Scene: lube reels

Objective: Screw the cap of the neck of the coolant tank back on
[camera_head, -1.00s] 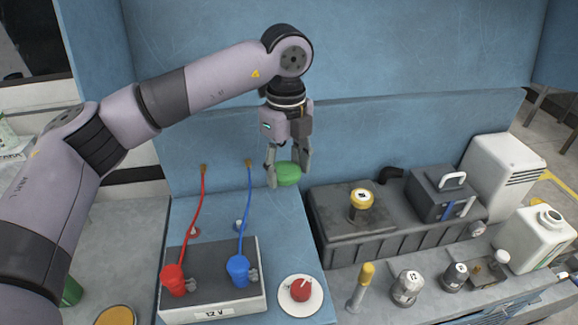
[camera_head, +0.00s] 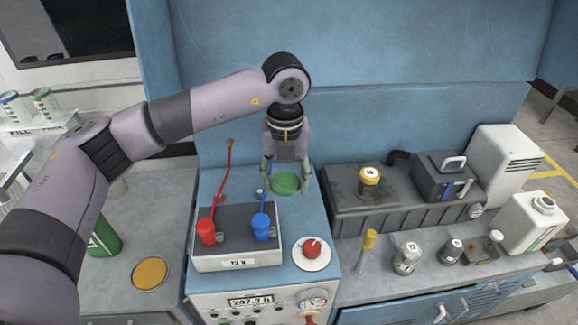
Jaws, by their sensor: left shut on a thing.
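A green cap (camera_head: 285,184) is in my left gripper (camera_head: 286,182), whose fingers point down on either side of it. The gripper hangs over the blue bench behind a grey 12 V box, beside the blue back panel. A white tank (camera_head: 530,224) with a round neck (camera_head: 543,202) on top stands at the right end of the bench, well apart from the gripper. The neck shows no green cap; I cannot read a label on the tank. My right gripper is not in view.
The 12 V box (camera_head: 238,250) carries red and blue clamps. A saucer with a red thing (camera_head: 311,248), a grey unit with a yellow cap (camera_head: 369,181), and several small bottles stand between gripper and tank. A green can (camera_head: 104,238) stands at left.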

